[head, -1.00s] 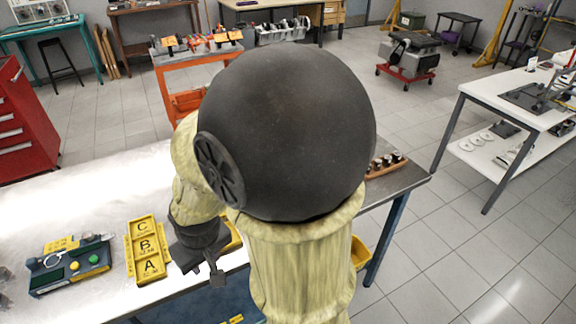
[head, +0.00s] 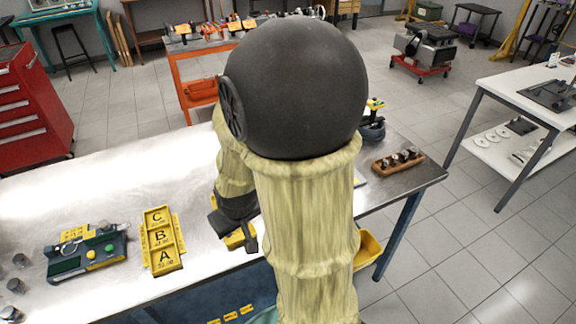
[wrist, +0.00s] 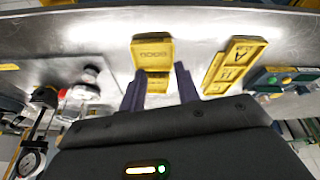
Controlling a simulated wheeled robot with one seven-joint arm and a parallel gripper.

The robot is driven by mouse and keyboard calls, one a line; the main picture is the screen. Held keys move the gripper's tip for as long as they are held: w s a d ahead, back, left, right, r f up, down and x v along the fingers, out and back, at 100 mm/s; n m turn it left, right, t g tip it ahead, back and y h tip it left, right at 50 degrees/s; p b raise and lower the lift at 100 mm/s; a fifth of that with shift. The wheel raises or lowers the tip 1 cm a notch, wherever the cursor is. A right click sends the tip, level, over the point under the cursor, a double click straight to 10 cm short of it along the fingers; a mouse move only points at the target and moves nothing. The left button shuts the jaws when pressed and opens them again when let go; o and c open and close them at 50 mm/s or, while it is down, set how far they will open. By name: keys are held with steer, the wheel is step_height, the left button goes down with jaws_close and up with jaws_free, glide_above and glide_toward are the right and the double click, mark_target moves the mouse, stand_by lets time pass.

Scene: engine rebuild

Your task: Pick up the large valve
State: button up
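I cannot make out a large valve for certain in either view. Several small dark-topped metal parts stand in a wooden block (head: 398,162) at the bench's right end; their kind is too small to tell. My gripper (head: 248,238) hangs low over the front of the bench, partly hidden by my arm. In the wrist view my gripper (wrist: 157,80) has its two fingers apart with nothing held between them. A yellow tray with lettering (wrist: 153,53) lies beyond the fingertips. Blurred clear and silvery parts (wrist: 88,82) show left of the fingers.
The yellow A-B-C tray (head: 161,240) and a green-and-yellow device (head: 87,255) lie on the metal bench (head: 115,185). Metal cylinders (head: 15,286) stand at the left edge. A dial gauge (wrist: 30,162) shows in the wrist view. My arm hides the bench's middle.

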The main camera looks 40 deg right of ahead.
steer(key=w+d+f+t+p, duration=0.1)
steer(key=w+d+f+t, duration=0.1)
steer(key=d, duration=0.6)
steer(key=w+d+f+t+p, duration=0.1)
steer(key=w+d+t, duration=0.1)
steer(key=d, duration=0.5)
steer(key=s+d+r+m+t+h, duration=0.1)
steer(key=d+t, duration=0.1)
steer(key=d, duration=0.3)
steer(key=s+d+r+m+t+h+p, duration=0.1)
steer(key=d+m+t+h, duration=0.1)
steer(key=d+t, duration=0.1)
steer(key=shift+d+r, duration=0.4)
steer(key=shift+d, duration=0.45)
steer(key=p+x, duration=0.3)
steer(key=x, duration=0.9)
steer(key=shift+w+p, duration=0.1)
steer(key=shift+p, duration=0.2)
steer(key=shift+r, duration=0.1)
